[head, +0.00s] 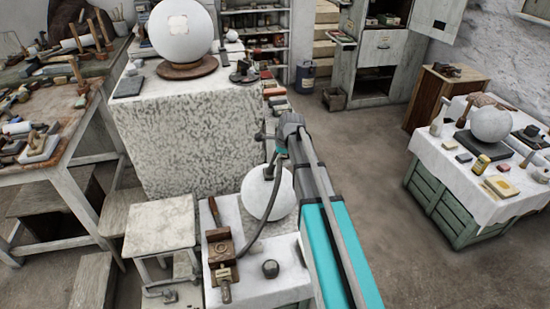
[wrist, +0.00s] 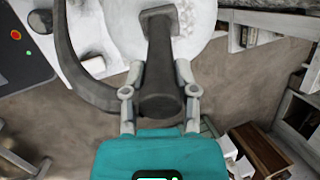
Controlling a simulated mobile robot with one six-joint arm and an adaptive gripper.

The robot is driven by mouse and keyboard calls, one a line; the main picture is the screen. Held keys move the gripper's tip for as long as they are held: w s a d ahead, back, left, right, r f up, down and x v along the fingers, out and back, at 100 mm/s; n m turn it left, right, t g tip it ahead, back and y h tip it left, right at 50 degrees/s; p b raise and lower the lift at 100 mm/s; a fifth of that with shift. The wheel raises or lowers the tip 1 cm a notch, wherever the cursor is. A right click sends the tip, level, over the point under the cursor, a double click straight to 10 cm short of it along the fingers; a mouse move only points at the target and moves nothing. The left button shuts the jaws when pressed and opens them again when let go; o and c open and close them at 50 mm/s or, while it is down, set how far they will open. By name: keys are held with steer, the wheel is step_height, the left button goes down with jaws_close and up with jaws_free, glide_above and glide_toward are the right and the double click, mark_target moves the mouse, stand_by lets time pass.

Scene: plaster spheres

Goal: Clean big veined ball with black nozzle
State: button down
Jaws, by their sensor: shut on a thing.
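My gripper (head: 275,140) reaches out over the near white-topped table (head: 285,290). In the wrist view my gripper (wrist: 160,82) is shut on the black nozzle (wrist: 160,60), one finger on each side. The nozzle's wide head points at a large pale, faintly mottled ball (wrist: 118,22); I cannot tell whether it touches. A dark hose (head: 262,235) curves from the gripper down to the table. A white ball (head: 267,195) sits on that table just below my gripper, partly behind my arm. Veins cannot be made out in the head view.
A bigger white ball (head: 180,32) with a square patch stands on a wooden base (head: 187,69) on the speckled plinth (head: 170,140). A grey ball (head: 491,124) stands on the right table. A brown clamp-like tool (head: 221,255) lies near the hose. Floor is clear at right centre.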

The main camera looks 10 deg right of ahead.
steer(key=shift+w+r, duration=0.2)
steer(key=shift+w, duration=0.6)
steer(key=shift+w+r, duration=0.15)
steer(key=shift+w, duration=0.5)
steer(key=shift+s, duration=0.15)
steer(key=shift+s, duration=0.65)
steer(key=shift+s, duration=0.75)
steer(key=shift+f, duration=0.35)
steer(key=shift+w, duration=0.2)
